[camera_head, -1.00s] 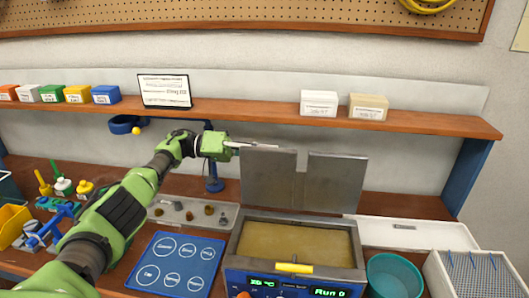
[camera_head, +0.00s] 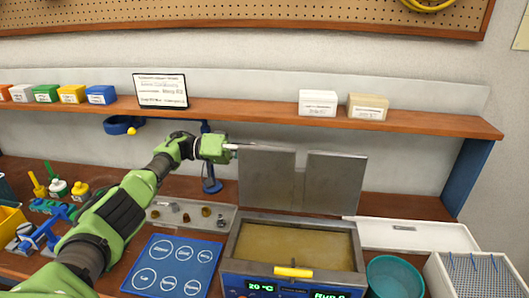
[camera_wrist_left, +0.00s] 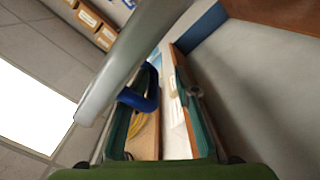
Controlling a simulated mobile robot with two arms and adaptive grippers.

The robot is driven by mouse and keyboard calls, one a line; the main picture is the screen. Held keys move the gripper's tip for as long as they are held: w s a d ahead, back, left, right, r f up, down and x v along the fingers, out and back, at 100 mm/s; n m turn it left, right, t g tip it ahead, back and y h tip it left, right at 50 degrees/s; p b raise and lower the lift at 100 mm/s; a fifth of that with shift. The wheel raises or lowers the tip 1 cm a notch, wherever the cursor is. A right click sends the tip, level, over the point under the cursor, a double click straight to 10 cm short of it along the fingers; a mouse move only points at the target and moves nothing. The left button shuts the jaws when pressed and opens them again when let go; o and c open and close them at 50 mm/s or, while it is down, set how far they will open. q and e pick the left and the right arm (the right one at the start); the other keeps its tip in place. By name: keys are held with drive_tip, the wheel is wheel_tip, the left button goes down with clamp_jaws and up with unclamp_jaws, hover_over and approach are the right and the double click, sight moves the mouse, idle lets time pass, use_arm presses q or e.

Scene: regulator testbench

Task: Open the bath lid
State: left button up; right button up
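The bath (camera_head: 232,243) stands at the front centre with its top open, showing a yellowish-brown interior. Its grey lid stands upright behind the opening as a left panel (camera_head: 266,178) and a right panel (camera_head: 333,183), with a notch between them. A yellow handle (camera_head: 294,272) is on the bath's front. My left gripper (camera_head: 233,147) is at the upper left corner of the left panel; whether it touches is unclear. In the left wrist view its fingers (camera_wrist_left: 158,112) are apart with nothing between them. My right gripper is out of view.
A shelf (camera_head: 250,110) with small boxes runs behind and above the lid. A blue mat (camera_head: 172,265) and a tray of small parts lie left of the bath. A teal bowl (camera_head: 394,277), a white tray (camera_head: 415,236) and a wire rack (camera_head: 475,275) are to the right.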

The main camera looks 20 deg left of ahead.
use_arm(q)
drive_tip(key=shift+d+f, duration=0.2)
drive_tip(key=shift+d, duration=0.1)
wheel_tip(320, 180, up, 10)
drive_tip(key=shift+a+r, duration=0.2)
drive_tip(key=shift+a, duration=0.05)
drive_tip(key=shift+f, duration=0.1)
idle(0.3)
